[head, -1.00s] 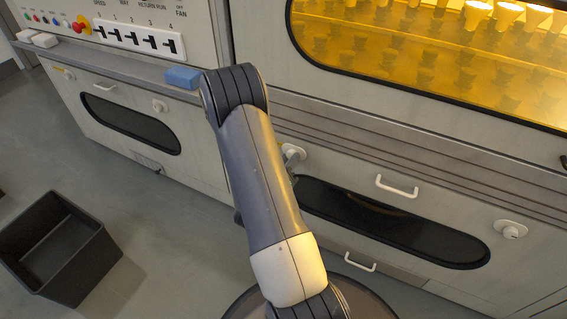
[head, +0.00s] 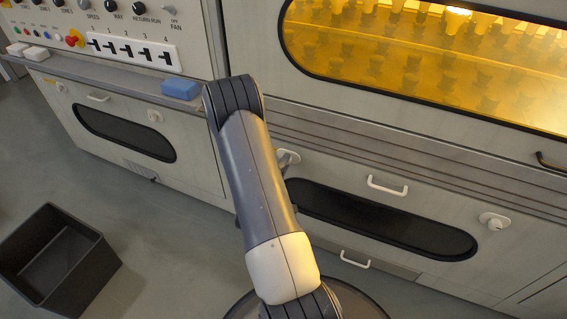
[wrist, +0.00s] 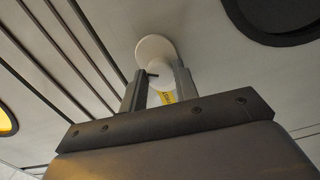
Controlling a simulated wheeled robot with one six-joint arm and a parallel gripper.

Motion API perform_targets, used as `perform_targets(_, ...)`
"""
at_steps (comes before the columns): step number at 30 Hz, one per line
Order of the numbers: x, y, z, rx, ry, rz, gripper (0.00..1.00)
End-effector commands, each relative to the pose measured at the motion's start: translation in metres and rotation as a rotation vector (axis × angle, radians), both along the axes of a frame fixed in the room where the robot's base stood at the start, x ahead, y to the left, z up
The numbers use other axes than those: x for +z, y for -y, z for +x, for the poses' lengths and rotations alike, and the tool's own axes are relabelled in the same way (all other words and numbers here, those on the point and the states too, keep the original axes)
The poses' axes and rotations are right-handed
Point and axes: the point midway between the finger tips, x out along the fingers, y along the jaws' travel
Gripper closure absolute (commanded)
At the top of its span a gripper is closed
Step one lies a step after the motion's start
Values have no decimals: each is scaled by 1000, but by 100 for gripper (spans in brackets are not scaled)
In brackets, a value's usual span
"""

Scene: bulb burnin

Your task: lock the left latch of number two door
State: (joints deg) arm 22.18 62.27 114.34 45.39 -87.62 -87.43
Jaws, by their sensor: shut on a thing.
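A pale lower door with a dark rounded window (head: 380,222) and a white handle (head: 387,186) is right of my arm in the head view; no door number is readable. Its left latch (head: 291,156) is a white round knob, partly covered by my arm. Its right latch (head: 494,221) is another white knob. In the wrist view the left latch's round white base (wrist: 154,48) lies just beyond the fingertips. My gripper (wrist: 158,78) is shut on the latch, with a small dark mark and a yellow strip between the fingers. The head view hides my gripper behind my arm.
Another lower door with a dark window (head: 125,133) is at left. A blue block (head: 181,88) lies on the ledge below the switch panel (head: 125,47). A black bin (head: 60,262) stands on the floor. An amber window (head: 420,60) is above the right door.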

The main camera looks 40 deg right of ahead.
Motion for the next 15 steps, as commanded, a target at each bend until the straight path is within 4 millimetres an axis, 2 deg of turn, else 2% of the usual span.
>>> perform_targets(15,1,0,0,2,-384,-158,100)
